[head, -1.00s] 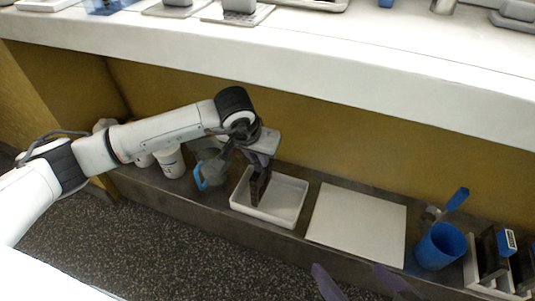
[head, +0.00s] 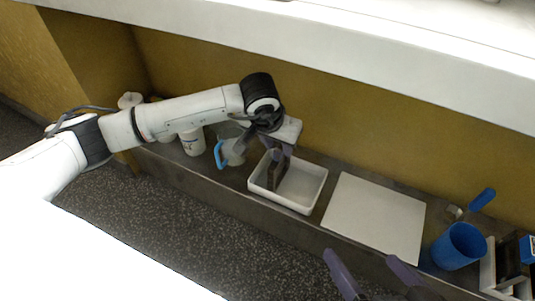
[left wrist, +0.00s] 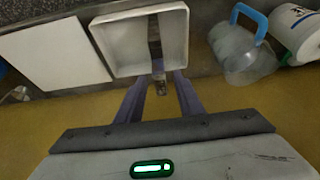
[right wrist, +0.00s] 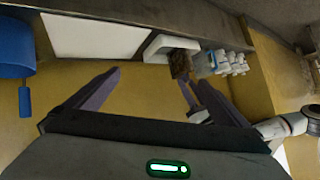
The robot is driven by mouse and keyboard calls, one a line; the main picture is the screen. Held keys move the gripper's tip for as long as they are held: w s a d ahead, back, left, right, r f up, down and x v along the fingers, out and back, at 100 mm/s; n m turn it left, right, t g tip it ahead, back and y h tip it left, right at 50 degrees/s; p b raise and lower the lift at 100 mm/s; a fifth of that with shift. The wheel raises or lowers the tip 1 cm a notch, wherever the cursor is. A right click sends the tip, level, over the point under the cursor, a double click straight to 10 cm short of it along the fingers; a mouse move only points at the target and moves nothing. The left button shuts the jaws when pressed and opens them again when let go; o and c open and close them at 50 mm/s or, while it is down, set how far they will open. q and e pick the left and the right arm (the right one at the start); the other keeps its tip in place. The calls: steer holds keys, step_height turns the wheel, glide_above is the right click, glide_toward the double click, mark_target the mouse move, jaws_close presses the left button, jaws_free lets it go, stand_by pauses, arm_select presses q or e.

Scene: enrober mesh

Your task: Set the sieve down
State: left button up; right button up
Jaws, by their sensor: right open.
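The sieve (head: 276,172), a dark brown, narrow upright piece, stands in or just over the white tray (head: 311,203). In the left wrist view the sieve (left wrist: 155,40) is nearly edge-on; in the right wrist view its face looks mesh-like (right wrist: 180,64). My left gripper (head: 280,150) is above the tray, with its fingers around the sieve's upper end; the exact contact is hard to see. Whether the sieve's lower edge touches the tray floor is unclear. My right gripper (right wrist: 148,78) is open and empty. Its purple fingers (head: 372,268) show at the bottom of the head view.
A white board (head: 376,216) lies right of the tray. A blue cup (head: 459,246) and a rack (head: 495,275) stand further right. A clear jug with a blue handle (head: 219,154) and a white tub (head: 192,143) stand left. A white counter edge (head: 400,75) overhangs behind.

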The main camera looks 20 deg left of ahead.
arm_select(q)
steer(key=p+v, duration=0.2)
steer(key=v, duration=0.4)
steer(key=s+f+p, duration=0.1)
steer(key=s+p, duration=0.1)
steer(key=s, duration=0.9)
steer(key=shift+s, duration=0.3)
arm_select(e)
steer(key=shift+g+h, duration=0.8)
steer(key=shift+h, duration=0.1)
steer(key=f, duration=0.1)
steer(key=d+f, duration=0.2)
steer(key=shift+s+d+f, duration=0.2)
steer(key=shift+s+f, duration=0.1)
arm_select(q)
steer(key=shift+a+f, duration=0.1)
